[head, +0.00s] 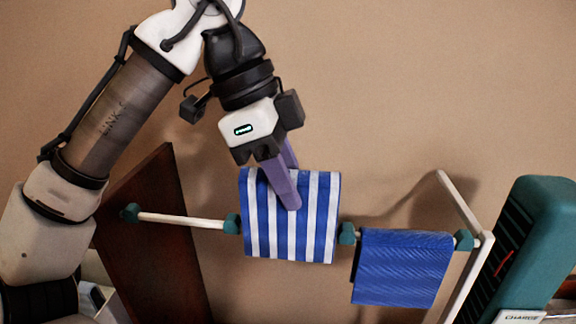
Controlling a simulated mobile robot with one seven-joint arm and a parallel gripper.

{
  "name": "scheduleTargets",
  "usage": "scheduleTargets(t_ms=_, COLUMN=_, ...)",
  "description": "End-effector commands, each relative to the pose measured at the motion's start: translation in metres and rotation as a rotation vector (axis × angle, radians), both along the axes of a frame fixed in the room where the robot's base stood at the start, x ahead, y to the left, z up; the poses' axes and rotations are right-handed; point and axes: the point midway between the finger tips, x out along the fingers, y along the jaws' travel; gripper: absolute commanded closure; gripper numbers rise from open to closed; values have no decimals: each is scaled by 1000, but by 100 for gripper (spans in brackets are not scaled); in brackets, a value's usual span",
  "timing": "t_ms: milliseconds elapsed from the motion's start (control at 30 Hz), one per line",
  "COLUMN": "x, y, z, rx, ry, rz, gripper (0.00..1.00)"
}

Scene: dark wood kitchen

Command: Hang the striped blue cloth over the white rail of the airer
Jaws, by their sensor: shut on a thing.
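The striped blue and white cloth (262,220) is at the middle of the head view, at the height of the white rail (180,220) of the airer. Its front panel hangs down in front of the rail and hides that stretch. Its top edge stands above the rail line, and I cannot tell whether it rests on the rail. My gripper (290,202) comes from above, pointing down, with its purple fingers shut on the upper part of the striped cloth. One finger shows in front of the cloth; the other is mostly hidden.
A plain blue cloth (402,270) hangs on the rail at the right. Teal clips (347,234) sit along the rail. A dark wood panel (155,245) stands at the left end, a white frame (468,270) at the right. A teal ribbed object (545,235) stands far right.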

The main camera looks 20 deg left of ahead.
Motion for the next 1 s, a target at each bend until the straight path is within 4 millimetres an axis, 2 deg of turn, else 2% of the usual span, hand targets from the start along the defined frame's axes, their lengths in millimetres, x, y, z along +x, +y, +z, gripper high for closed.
scheduleTargets(t_ms=700, x=0, y=0, z=-60, rx=-1, ry=1, rz=0, gripper=100)
scheduleTargets(t_ms=1000, x=0, y=0, z=-75, rx=0, ry=0, rz=0, gripper=100)
